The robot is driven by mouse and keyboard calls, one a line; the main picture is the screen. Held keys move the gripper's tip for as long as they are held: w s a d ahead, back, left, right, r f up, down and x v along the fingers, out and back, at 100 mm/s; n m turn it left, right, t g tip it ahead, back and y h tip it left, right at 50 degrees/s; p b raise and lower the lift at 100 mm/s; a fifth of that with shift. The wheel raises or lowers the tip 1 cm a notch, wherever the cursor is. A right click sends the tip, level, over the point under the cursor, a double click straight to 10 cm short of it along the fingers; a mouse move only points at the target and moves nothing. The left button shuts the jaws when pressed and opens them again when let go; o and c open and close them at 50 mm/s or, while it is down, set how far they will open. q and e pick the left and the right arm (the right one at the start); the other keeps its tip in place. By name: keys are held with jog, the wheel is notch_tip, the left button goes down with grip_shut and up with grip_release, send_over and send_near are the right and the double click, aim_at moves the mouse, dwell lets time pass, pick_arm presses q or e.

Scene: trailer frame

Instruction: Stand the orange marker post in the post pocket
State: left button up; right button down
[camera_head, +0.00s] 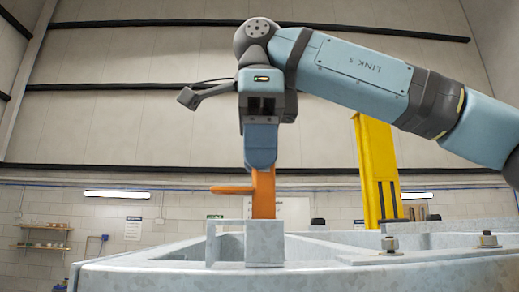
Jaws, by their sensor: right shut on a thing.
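My right gripper (261,165) comes in from the right and points straight down, shut on the upper part of the orange marker post (263,200). The post stands upright, with a short orange arm sticking out to the left just below the fingers. Its lower end meets the top edge of a grey galvanized pocket (264,245) on the trailer frame. The pocket's front plate hides anything lower, so I cannot tell whether the post is inside or behind it. My left gripper is not in view.
The grey metal trailer frame (180,275) fills the bottom, with bolts (390,244) standing up at the right. A tall yellow post (377,175) rises behind, right of the gripper. Wall shelves (45,236) are far left. The air left of the gripper is clear.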

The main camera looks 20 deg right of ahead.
jog(key=shift+f+b, duration=0.55)
jog(key=shift+f, duration=0.5)
jog(key=shift+f, duration=0.35)
jog(key=c, duration=0.8)
grip_release()
